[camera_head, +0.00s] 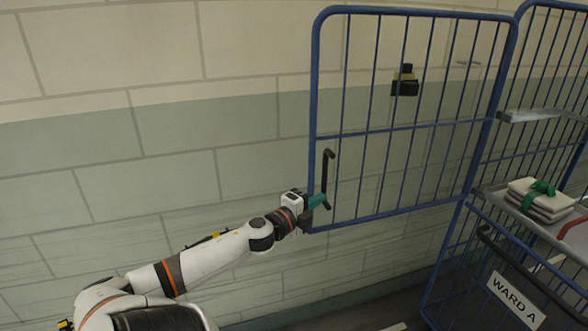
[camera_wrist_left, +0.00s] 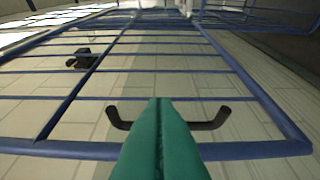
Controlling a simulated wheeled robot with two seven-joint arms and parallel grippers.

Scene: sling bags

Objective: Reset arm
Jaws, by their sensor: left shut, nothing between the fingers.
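My left arm comes in from the left in the head view, and my left gripper (camera_head: 318,201) is at the lower left corner of an open blue wire gate (camera_head: 412,128). Its green fingers are shut with nothing between them. A black handle (camera_head: 328,172) on the gate stands right beside the fingertips. In the left wrist view the shut green fingers (camera_wrist_left: 160,125) point at the gate, and the black handle (camera_wrist_left: 212,121) shows on both sides behind them. Whether the fingers touch the handle I cannot tell. My right gripper is not in view.
A blue cage trolley with a "WARD A" sign (camera_head: 516,299) stands at the right. Its grey shelf (camera_head: 489,194) holds a folded cream stack (camera_head: 541,206) with a green strap. A tiled wall (camera_head: 90,190) is behind; the left side is free.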

